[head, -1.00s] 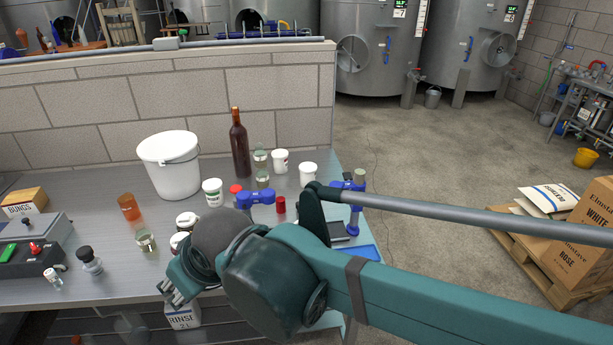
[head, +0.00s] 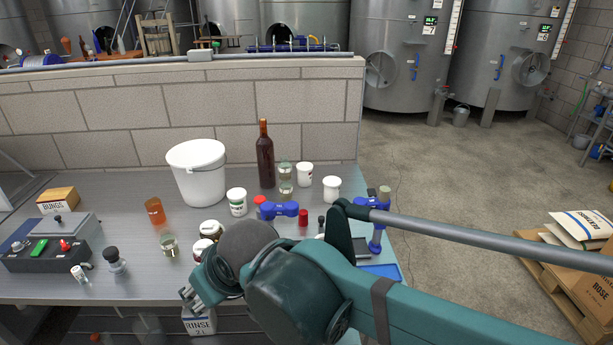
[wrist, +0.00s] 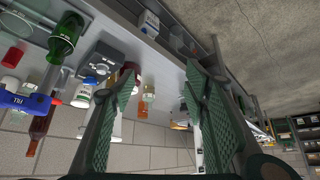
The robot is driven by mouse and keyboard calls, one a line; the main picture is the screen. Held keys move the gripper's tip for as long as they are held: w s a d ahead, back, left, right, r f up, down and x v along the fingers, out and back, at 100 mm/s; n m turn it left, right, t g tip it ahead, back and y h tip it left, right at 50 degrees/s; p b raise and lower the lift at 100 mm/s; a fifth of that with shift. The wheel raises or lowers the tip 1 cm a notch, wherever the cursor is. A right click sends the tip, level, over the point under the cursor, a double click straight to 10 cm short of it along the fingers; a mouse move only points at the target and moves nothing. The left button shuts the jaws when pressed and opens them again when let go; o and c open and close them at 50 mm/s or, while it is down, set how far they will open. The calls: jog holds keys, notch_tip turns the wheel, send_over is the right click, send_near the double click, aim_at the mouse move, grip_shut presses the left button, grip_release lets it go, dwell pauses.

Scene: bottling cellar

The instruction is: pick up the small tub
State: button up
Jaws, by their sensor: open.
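Several small white tubs stand on the grey bench. One with a green label (head: 237,202) is right of the large bucket. Two plainer ones, a rear tub (head: 305,175) and a right-hand tub (head: 331,189), stand right of the dark bottle. I cannot tell which is the small tub meant. My gripper (head: 190,296) is at the bench's front edge, left of my wrist and apart from these tubs. In the wrist view my gripper (wrist: 160,105) has its two green-padded fingers spread with nothing held between them. A white labelled tub (wrist: 82,94) shows left of the fingers there.
A large white bucket (head: 196,178) and a tall dark bottle (head: 265,158) stand at the back. Blue clamp-like tools (head: 279,210), an orange jar (head: 155,211) and a control box (head: 50,245) crowd the bench. A low wall (head: 110,115) runs behind.

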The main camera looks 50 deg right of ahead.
jog(key=shift+o, duration=0.6)
jog(key=shift+o, duration=1.3)
jog(key=shift+r, duration=2.6)
jog(key=w+d+r+n+g+h+p, duration=0.1)
jog(key=w+d+n+g+h+p, duration=0.3)
jog(key=d, duration=0.7)
jog(key=w+d+r+n+t+h+p, duration=0.1)
jog(key=w+d+n, duration=0.2)
jog(key=w+d, duration=0.55)
jog(key=w+d+r+n+g+h+p, duration=0.2)
jog(key=w+d+n, duration=0.1)
jog(key=d, duration=1)
jog(key=d+f+n+g+h+p, duration=0.2)
jog(key=d+n, duration=0.1)
jog(key=d, duration=0.8)
jog(key=d+f+n+g+h+p, duration=0.1)
jog(key=d+f+n+g+p, duration=0.15)
jog(key=d, duration=0.95)
notch_tip(320, 180, down, 8)
jog(key=shift+a+f, duration=0.15)
jog(key=shift+a, duration=0.1)
